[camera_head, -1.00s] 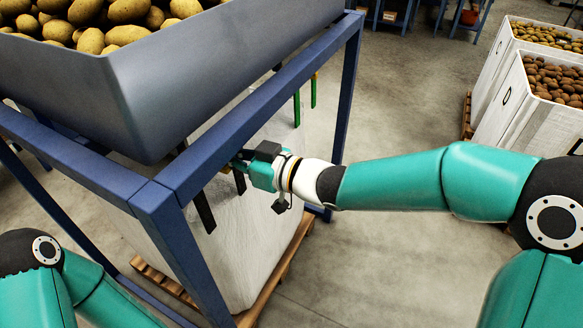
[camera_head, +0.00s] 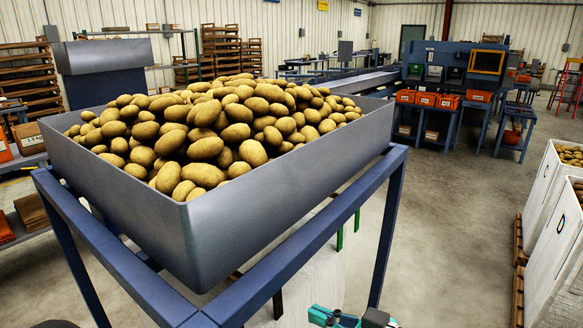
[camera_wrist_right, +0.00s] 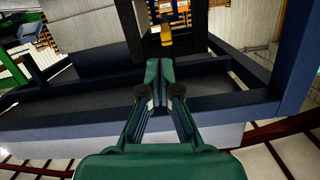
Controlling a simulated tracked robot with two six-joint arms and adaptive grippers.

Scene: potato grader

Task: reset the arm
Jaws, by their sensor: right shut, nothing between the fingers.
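My right gripper (camera_head: 328,317) shows only in part at the bottom edge of the head view, below the blue hopper stand. In the right wrist view its two green fingers (camera_wrist_right: 160,75) are together with nothing between them. Just past the fingertips is a dark piece with a small yellow part (camera_wrist_right: 167,40); I cannot tell whether they touch. My left gripper is not in view.
A grey hopper (camera_head: 255,215) heaped with potatoes (camera_head: 215,130) stands on a blue frame (camera_head: 300,262), close by my right gripper. White potato boxes (camera_head: 560,230) stand at the right. Concrete floor (camera_head: 450,220) is clear between. Blue benches with orange crates (camera_head: 437,101) are behind.

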